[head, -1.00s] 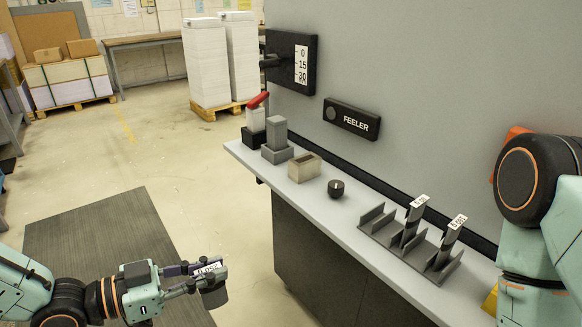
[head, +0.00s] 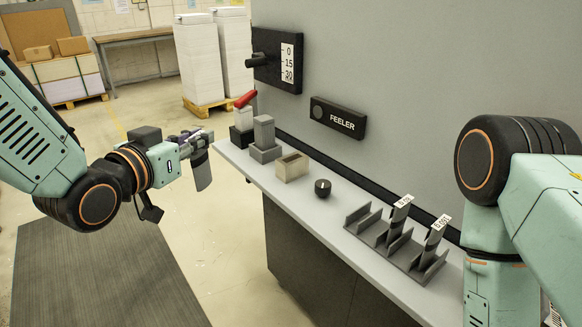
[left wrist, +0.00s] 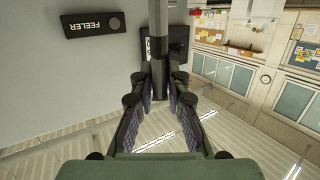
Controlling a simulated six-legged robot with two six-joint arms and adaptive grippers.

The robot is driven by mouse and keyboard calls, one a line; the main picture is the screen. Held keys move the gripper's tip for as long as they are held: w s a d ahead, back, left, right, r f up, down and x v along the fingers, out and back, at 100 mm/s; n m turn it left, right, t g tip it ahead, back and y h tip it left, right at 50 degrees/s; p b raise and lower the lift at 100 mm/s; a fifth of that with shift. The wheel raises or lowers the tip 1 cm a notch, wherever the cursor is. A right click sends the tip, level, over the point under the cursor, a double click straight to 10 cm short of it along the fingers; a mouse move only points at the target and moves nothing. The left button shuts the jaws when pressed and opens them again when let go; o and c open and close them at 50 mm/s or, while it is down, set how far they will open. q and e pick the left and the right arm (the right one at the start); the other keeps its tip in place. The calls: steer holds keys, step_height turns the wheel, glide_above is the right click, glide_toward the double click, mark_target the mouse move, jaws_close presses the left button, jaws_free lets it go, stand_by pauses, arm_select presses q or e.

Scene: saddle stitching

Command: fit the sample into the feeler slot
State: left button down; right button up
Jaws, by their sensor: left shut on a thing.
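My left gripper (head: 196,143) is shut on a dark grey flat sample (head: 203,176), held in the air left of the shelf's far end. The sample hangs below the fingers, slightly tilted. In the left wrist view, the sample (left wrist: 158,35) stands between the fingertips (left wrist: 159,75). The FEELER sign (head: 337,117) is on the grey wall; it also shows in the left wrist view (left wrist: 91,24). A beige block (head: 292,167) with a dark slot in its top stands on the shelf, apart from the sample. Only my right arm shows; its gripper is out of view.
On the grey shelf (head: 335,212) stand a grey stepped block (head: 264,136), a red-handled device (head: 243,118), a black knob (head: 322,188) and a rack (head: 380,238) with two labelled samples. A black dial box (head: 277,60) is on the wall.

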mark_target(200, 190)
arm_select(q)
steer(key=shift+w+a, duration=0.1)
steer(key=shift+w, duration=0.05)
steer(key=shift+r, duration=0.1)
steer(key=s+f+m+h, duration=0.1)
steer(key=f, duration=0.2)
steer(key=s+f+m+g+h, duration=0.1)
steer(key=f, duration=0.1)
steer(key=s+f+g+h, duration=0.1)
steer(key=f, duration=0.2)
steer(key=shift+s+d+f+m+h, duration=0.25)
steer(key=shift+s+f+m+h, duration=0.05)
steer(key=shift+s+m+h, duration=0.1)
steer(key=s+a+f+m+g+h+b, duration=0.1)
steer(key=s+f+m+g+h, duration=0.2)
steer(key=s+f, duration=0.7)
steer(key=shift+a+m+g+h, duration=0.4)
steer(key=shift+m+g, duration=0.2)
steer(key=shift+g, duration=0.1)
